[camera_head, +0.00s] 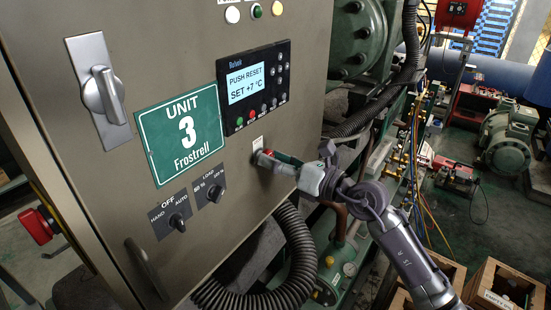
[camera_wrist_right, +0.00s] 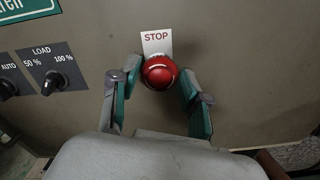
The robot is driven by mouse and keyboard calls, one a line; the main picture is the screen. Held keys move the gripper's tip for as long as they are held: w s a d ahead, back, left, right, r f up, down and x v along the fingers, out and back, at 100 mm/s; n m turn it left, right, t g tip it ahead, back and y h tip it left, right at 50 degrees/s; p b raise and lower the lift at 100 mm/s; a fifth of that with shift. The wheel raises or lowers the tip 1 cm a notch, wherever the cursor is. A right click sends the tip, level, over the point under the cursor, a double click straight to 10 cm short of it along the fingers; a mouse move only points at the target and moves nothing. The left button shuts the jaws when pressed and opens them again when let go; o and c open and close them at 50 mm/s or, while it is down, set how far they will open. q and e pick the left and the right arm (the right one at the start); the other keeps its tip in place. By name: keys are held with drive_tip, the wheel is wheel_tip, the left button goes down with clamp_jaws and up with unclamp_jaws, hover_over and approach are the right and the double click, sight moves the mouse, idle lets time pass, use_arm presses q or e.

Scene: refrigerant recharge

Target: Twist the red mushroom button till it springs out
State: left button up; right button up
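The red mushroom button (camera_wrist_right: 160,72) sits on the cabinet front below a white STOP label (camera_wrist_right: 157,42) in the right wrist view. My right gripper (camera_wrist_right: 157,82) faces it with its two fingers spread, one on each side of the button. A gap shows between the left finger and the button; the right finger is close to its edge, and I cannot tell if it touches. In the head view the button (camera_head: 268,152) is mostly hidden by my right gripper (camera_head: 268,159), which reaches in from the right. My left gripper is in no view.
The grey cabinet (camera_head: 215,35) carries a display (camera_head: 246,84) reading "PUSH RESET, SET +7 °C". Two rotary switches (camera_head: 177,221) (camera_head: 214,193) sit left of the button. A black corrugated hose (camera_head: 293,250) hangs below my right arm. A large handle switch (camera_head: 104,95) is at upper left.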

drive_tip(key=shift+o, duration=1)
drive_tip(key=shift+f, duration=0.1)
drive_tip(key=v, duration=0.9)
drive_tip(key=shift+f, duration=0.15)
